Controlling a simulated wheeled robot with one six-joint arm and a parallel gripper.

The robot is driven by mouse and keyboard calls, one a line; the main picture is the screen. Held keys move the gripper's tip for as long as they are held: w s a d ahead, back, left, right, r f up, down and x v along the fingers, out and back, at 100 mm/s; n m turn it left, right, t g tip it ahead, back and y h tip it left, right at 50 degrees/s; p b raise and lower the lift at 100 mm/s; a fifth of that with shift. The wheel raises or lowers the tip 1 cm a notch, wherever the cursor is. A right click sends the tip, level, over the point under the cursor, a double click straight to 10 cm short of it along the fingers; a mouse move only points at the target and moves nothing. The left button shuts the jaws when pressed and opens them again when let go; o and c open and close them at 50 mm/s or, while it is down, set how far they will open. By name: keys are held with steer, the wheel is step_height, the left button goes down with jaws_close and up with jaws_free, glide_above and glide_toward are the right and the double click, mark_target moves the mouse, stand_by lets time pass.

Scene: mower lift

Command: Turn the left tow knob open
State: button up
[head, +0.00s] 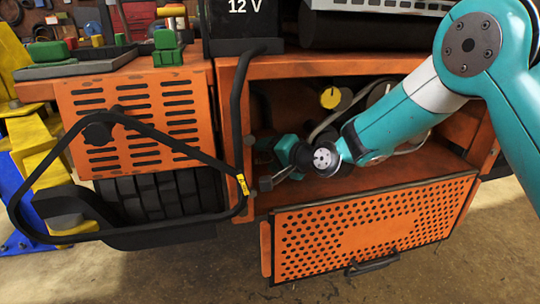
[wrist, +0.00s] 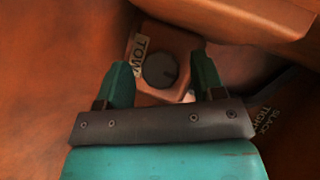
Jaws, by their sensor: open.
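The tow knob (wrist: 158,72) is a round dark knob on an orange block with a white "TOW" label (wrist: 139,52), in the wrist view. My gripper (wrist: 163,64) is open, with one teal finger on each side of the knob in the picture. I see gaps between the knob and both fingers. I cannot tell whether the fingertips reach down to its depth. In the head view my gripper (head: 266,166) points left inside the open orange compartment, near its left wall. I cannot make out the tow knob in the head view.
The perforated door (head: 375,225) hangs open below the compartment. A yellow-faced round part (head: 330,97) and hoses sit behind my arm. A black bent-tube frame (head: 130,238) is at the left. A "SLACK TIGHT" label (wrist: 268,122) shows at the right in the wrist view.

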steer(key=shift+a, duration=0.1)
steer(key=c, duration=0.9)
steer(key=shift+r+p, duration=0.1)
steer(key=shift+p, duration=0.3)
steer(key=shift+r+n+h+p, duration=0.1)
steer(key=shift+n+h+p, duration=0.6)
steer(key=shift+h+p, duration=0.15)
steer(key=shift+n+h+p, duration=0.9)
steer(key=shift+h+p, duration=0.2)
steer(key=shift+h, duration=0.05)
